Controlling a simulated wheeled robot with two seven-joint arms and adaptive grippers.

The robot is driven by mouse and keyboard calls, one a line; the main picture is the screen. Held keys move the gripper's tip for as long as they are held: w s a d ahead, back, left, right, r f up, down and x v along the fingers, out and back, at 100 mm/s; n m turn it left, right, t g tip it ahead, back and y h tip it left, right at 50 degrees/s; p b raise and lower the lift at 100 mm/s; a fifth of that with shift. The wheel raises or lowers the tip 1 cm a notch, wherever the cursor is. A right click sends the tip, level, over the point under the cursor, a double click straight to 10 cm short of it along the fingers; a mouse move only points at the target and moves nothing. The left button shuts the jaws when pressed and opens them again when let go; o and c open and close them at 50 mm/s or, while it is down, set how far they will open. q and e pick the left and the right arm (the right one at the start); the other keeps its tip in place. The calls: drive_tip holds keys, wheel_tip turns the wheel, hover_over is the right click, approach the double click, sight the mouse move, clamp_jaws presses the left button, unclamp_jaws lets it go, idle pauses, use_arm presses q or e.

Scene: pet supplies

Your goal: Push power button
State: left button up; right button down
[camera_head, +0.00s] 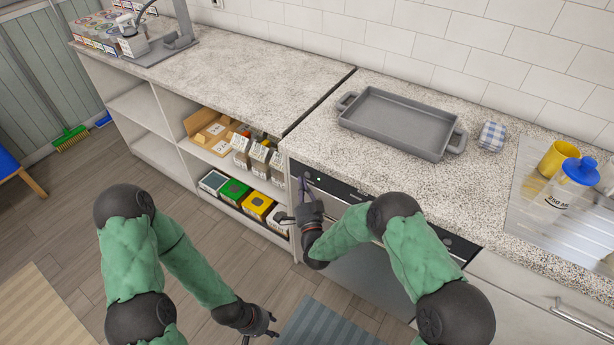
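The appliance under the right counter has a dark control panel (338,190) along its top front edge. Small light marks show near the panel's left end, but I cannot tell which one is the power button. My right gripper (294,202) is in front of that left end. Its fingers look spread, one pointing up at the panel and one out to the left. I cannot tell whether the upper fingertip touches the panel. My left gripper (261,335) hangs low over the floor near the bottom edge, away from the appliance. Its fingers look apart and empty.
A grey tray (400,122) and a checked item (492,136) are on the right counter. A yellow mug (557,158) and a blue-lidded jar (572,182) stand by the sink. Open shelves (178,135) with boxes are at left. A grey mat (325,325) lies below the appliance.

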idle(0.7)
drive_tip(key=shift+w+d+b, duration=0.3)
drive_tip(key=shift+w+b, duration=0.05)
drive_tip(key=shift+b, duration=0.05)
drive_tip(key=shift+w+d, duration=0.1)
drive_tip(key=shift+w, duration=0.05)
idle(0.5)
drive_tip(key=shift+s+a, duration=0.4)
drive_tip(key=shift+s, duration=0.1)
drive_tip(key=s+a, duration=0.3)
drive_tip(key=s, duration=0.2)
drive_tip(key=shift+a, duration=0.25)
idle(0.4)
idle(1.3)
